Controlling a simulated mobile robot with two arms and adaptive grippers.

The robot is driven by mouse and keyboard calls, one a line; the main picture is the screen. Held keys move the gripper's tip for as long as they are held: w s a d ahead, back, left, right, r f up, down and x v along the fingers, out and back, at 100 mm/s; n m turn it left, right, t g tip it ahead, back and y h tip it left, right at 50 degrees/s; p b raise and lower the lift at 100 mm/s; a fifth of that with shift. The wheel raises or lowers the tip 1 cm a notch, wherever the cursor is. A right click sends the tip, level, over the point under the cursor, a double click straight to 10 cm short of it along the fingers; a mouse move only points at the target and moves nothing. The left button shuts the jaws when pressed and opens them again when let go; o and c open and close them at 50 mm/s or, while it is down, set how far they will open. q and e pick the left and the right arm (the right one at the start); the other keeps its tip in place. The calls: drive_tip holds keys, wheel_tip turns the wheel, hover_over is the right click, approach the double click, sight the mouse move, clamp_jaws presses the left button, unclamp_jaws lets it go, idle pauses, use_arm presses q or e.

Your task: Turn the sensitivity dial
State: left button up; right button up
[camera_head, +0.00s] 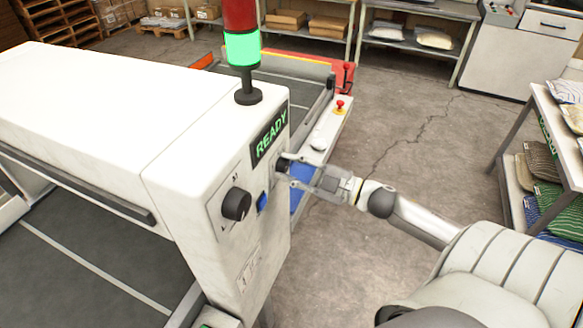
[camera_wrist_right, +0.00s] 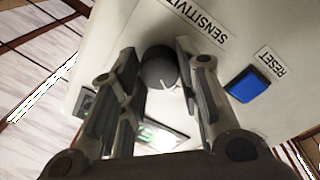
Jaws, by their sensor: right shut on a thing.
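The sensitivity dial (camera_wrist_right: 158,68) is a dark round knob with a pale pointer mark, under a "SENSITIVITY" label on the white machine's panel. In the head view the dial (camera_head: 281,165) is a small black knob beside the "READY" display, partly hidden by my gripper. My right gripper (camera_head: 291,172) reaches in from the right. In the wrist view its two fingers (camera_wrist_right: 157,62) stand on either side of the dial, shut on it. My left gripper is not in view.
A blue reset button (camera_wrist_right: 249,84) sits beside the dial. A second black dial (camera_head: 237,204) is nearer on the panel. A signal tower (camera_head: 242,48) glows green on the white machine (camera_head: 110,90). A shelf of fabrics (camera_head: 545,110) stands right, with open floor between.

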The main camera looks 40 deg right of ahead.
drive_tip(key=shift+n, duration=0.4)
drive_tip(key=o, duration=1)
drive_tip(key=shift+o, duration=0.2)
drive_tip(key=shift+s, duration=0.15)
drive_tip(key=v, duration=1.1)
drive_tip(key=shift+s+d, duration=0.25)
drive_tip(key=shift+s, duration=0.1)
